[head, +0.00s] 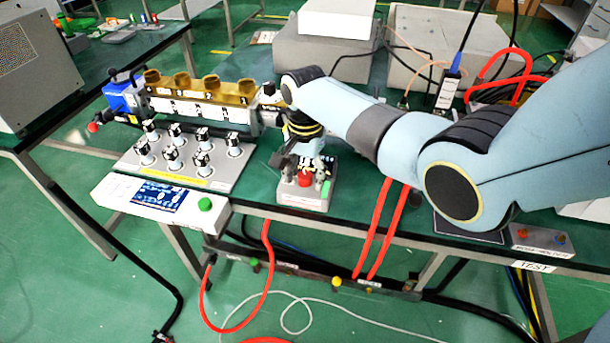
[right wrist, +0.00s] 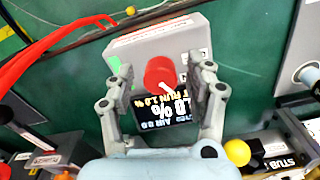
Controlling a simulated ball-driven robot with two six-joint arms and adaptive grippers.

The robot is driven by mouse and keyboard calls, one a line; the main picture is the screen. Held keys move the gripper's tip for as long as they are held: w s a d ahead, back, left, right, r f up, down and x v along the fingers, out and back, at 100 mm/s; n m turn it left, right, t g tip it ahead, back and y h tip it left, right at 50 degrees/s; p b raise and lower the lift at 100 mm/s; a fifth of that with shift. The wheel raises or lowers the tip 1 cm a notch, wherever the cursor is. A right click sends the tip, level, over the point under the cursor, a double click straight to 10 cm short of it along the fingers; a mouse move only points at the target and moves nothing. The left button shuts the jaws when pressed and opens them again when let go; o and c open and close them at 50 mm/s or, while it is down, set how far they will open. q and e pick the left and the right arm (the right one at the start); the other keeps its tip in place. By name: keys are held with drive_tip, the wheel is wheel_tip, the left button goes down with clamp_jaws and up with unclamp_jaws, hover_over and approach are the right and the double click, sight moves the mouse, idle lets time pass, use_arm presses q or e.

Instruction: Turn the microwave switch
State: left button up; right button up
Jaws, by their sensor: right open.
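The microwave switch box (head: 303,198) is a small light-grey box on the green bench, with a red knob (head: 305,180) on top and a green button (head: 326,189) at its right. My right gripper (head: 305,166) points down over the box. In the right wrist view the red knob (right wrist: 160,72) with its white mark lies between the two fingers of my right gripper (right wrist: 160,84). The fingers are open, with a gap on each side of the knob. A black display (right wrist: 165,113) on the box shows between them. My left gripper is not in view.
Left of the box are a panel of several black-and-white knobs (head: 186,160), a controller with a blue screen (head: 158,196) and a brass-coloured waveguide (head: 200,90). Red cables (head: 380,225) hang at the bench's front edge. Grey boxes (head: 325,50) stand behind.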

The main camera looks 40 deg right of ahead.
clamp_jaws()
idle(0.4)
drive_tip(key=shift+r+n+p, duration=0.1)
drive_tip(key=shift+n+p, duration=0.7)
drive_tip(key=shift+n, duration=0.3)
drive_tip(key=n+p, duration=0.1)
drive_tip(key=n, duration=0.1)
drive_tip(key=shift+n, duration=0.4)
drive_tip(key=n+p, duration=0.1)
drive_tip(key=n, duration=0.2)
drive_tip(key=shift+n+p, duration=0.55)
drive_tip(key=shift+n, duration=1.35)
